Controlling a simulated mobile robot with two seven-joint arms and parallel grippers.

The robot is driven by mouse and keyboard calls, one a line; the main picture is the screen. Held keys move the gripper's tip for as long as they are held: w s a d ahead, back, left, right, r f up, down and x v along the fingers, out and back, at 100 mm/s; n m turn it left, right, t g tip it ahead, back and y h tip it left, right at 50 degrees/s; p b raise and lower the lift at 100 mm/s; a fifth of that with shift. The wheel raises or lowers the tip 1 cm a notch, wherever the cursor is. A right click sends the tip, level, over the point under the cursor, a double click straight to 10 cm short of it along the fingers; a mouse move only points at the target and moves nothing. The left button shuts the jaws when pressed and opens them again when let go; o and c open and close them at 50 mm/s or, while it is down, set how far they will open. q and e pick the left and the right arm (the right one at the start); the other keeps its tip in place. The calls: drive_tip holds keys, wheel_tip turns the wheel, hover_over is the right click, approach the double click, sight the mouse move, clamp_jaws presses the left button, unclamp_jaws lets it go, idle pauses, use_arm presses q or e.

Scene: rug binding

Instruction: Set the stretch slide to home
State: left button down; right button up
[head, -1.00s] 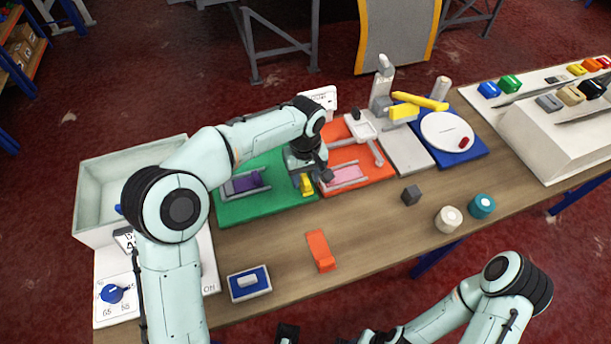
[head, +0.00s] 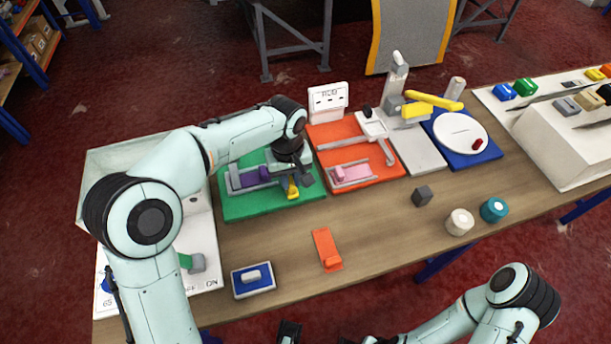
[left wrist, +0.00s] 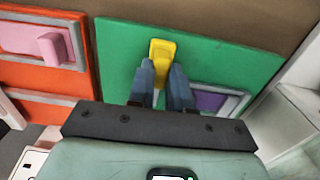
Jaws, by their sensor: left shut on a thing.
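A green board (head: 238,210) lies on the table with a purple slide (head: 252,176) in a grey track. My left gripper (head: 292,184) is over the board's right part, shut on a yellow handle (head: 293,190). In the left wrist view, the fingers (left wrist: 160,82) close around the yellow handle (left wrist: 160,48) above the green surface; its base is hidden. To the right, an orange board (head: 385,178) carries a pink slide (head: 352,172) in a grey track. I cannot tell which part is the stretch slide. Part of my right gripper (head: 289,332) shows at the bottom edge.
A loose orange piece (head: 326,248) and a blue-and-white block (head: 253,280) lie in front. A dark cube (head: 422,196), a cream cylinder (head: 460,222) and a teal cylinder (head: 494,210) stand to the right. A pale bin (head: 100,160) is at the left.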

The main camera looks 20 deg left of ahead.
use_arm(q)
drive_tip(key=shift+a, duration=0.1)
drive_tip(key=c, duration=1)
unclamp_jaws()
drive_tip(key=shift+s+a, duration=0.15)
drive_tip(key=shift+c, duration=0.2)
wheel_tip(320, 180, up, 14)
drive_tip(key=p, duration=0.2)
drive_tip(key=shift+f+p, duration=0.25)
drive_tip(key=shift+p, duration=0.05)
